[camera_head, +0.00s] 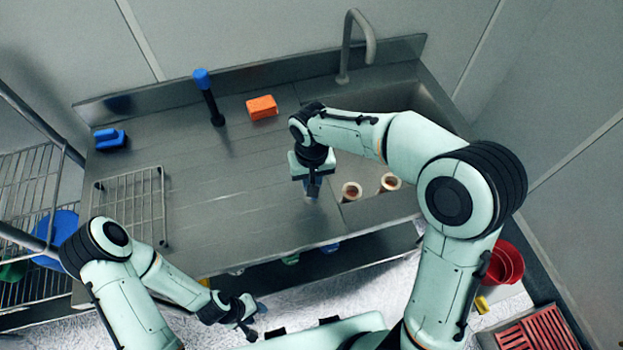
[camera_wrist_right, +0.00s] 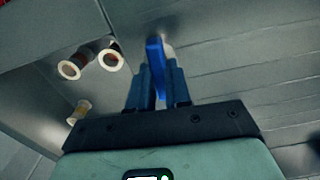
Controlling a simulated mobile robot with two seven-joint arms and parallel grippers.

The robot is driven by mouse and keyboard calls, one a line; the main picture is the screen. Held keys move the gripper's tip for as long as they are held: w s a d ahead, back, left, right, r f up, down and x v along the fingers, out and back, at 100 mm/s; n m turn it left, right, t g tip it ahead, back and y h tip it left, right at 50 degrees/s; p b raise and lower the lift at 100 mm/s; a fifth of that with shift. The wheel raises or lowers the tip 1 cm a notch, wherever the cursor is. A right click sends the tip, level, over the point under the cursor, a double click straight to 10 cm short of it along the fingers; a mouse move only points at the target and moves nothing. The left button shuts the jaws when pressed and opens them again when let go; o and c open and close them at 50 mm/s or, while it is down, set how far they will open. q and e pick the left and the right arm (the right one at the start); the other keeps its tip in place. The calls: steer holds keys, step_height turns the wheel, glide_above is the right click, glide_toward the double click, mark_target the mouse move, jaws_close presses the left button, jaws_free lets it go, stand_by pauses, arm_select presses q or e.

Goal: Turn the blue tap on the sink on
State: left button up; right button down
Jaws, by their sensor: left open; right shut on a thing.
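The blue tap (camera_wrist_right: 156,60) shows in the right wrist view as a narrow blue handle between the fingers of my right gripper (camera_wrist_right: 157,88). That gripper is shut on it. In the head view my right gripper (camera_head: 312,188) points down at the counter just left of the sink basin (camera_head: 400,203); the arm and gripper hide most of the tap there. A grey curved spout (camera_head: 357,38) stands at the back of the sink. My left gripper (camera_head: 257,319) is open and empty, low in front of the counter, away from the tap.
Several cream-rimmed cups (camera_head: 351,191) are in the basin. An orange sponge (camera_head: 262,107), a blue-topped black upright object (camera_head: 206,95), a blue brush (camera_head: 110,139) and a wire rack (camera_head: 132,202) occupy the counter. A red bucket (camera_head: 506,263) is at right. The counter's middle is clear.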

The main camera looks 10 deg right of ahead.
steer(key=m, duration=0.3)
steer(key=shift+b, duration=0.35)
steer(key=m, duration=0.2)
steer(key=shift+m, duration=0.4)
arm_select(q)
steer(key=shift+s+f+b, duration=0.5)
steer(key=shift+s+f, duration=0.45)
steer(key=shift+f, duration=0.3)
arm_select(e)
steer(key=m, duration=0.5)
steer(key=shift+m, duration=0.4)
steer(key=c, duration=1.1)
jaws_free()
steer(key=shift+o, duration=0.2)
